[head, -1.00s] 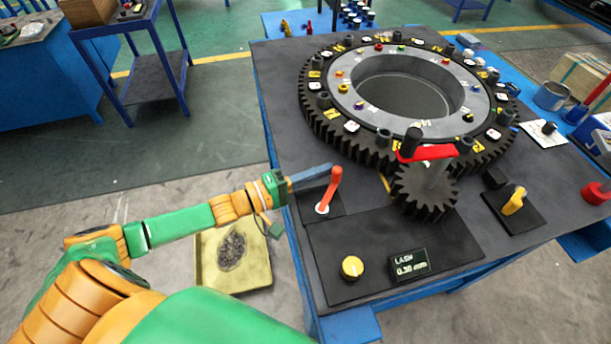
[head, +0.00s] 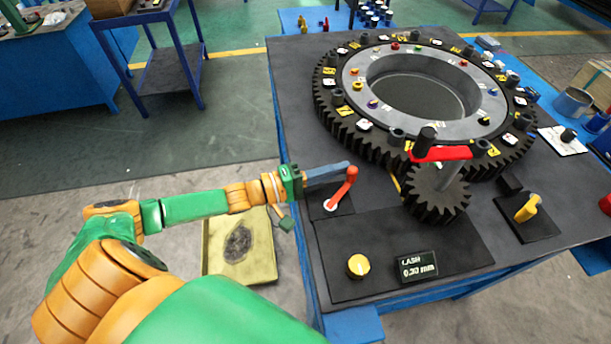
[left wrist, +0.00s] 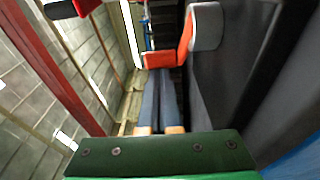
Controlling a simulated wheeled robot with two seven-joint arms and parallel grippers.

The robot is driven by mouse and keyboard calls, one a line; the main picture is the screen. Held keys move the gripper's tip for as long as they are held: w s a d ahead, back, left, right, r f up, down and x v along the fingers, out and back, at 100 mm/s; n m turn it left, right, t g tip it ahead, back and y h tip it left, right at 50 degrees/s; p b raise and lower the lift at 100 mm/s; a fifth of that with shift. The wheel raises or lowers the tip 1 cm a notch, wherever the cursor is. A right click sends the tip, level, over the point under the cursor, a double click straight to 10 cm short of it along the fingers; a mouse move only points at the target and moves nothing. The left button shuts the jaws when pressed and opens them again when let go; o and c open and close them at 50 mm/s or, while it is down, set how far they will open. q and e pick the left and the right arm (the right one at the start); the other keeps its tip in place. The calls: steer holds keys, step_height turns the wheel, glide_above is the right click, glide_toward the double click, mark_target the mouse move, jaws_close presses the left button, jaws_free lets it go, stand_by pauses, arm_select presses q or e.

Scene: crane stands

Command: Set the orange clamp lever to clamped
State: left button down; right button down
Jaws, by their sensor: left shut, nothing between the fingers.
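The orange clamp lever (head: 342,190) stands on a small dark plate at the table's left edge, with a pale round base. It leans to the right and its top has a rounded knob. My left gripper (head: 346,166) is shut and empty, its blue-grey fingers reaching in from the left to the lever's top. They seem to touch it, but the exact contact is hard to tell. In the left wrist view the shut fingers (left wrist: 161,98) point at the orange lever (left wrist: 186,42), which lies just beyond the tips. My right gripper is not in view.
A large black gear ring (head: 360,130) and a small pinion (head: 437,200) with a red crank (head: 442,154) stand right of the lever. A panel in front carries a yellow knob (head: 358,265) and a lash display (head: 417,267). A yellow-handled switch (head: 527,208) is at right.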

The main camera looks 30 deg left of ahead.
arm_select(q)
steer(key=v, duration=0.7)
stand_by(0.4)
